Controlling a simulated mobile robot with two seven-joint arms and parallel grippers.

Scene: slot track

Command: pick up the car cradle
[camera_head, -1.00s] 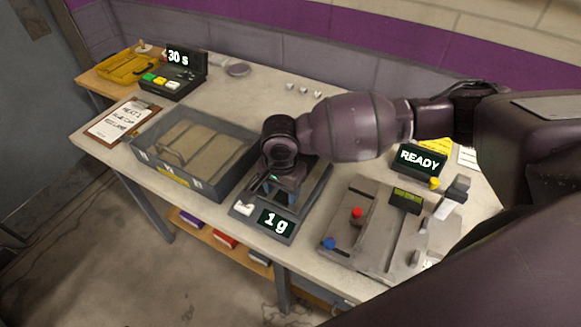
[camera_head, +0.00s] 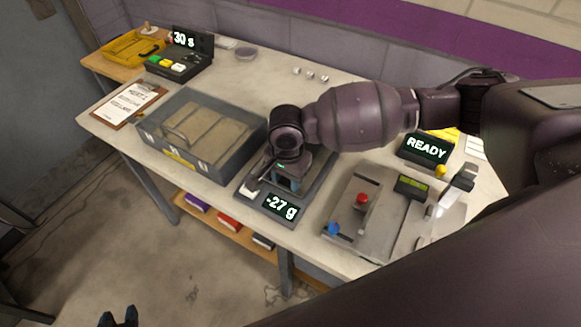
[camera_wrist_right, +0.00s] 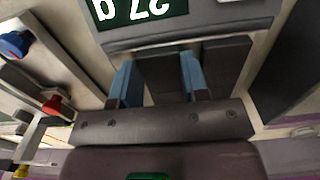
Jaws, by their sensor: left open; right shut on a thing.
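My right gripper (camera_wrist_right: 160,84) is shut on a dark grey piece between its blue fingers, which I take to be the car cradle (camera_wrist_right: 161,70). In the head view the right gripper (camera_head: 287,186) points down over the scale (camera_head: 322,187), and the wrist hides most of the cradle. The scale display (camera_head: 281,207) reads -27 g. I cannot tell how high the cradle is above the plate. My left gripper (camera_head: 118,317) is open and empty at the bottom left, with only its tips showing, away from the table.
A grey divided bin (camera_head: 205,177) stands just left of the scale. A track unit (camera_head: 346,222) with red and blue knobs stands to the right, by a READY display (camera_head: 426,149). A clipboard (camera_head: 128,103) and a timer (camera_head: 180,62) are at the far left. Several small metal pieces lie behind.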

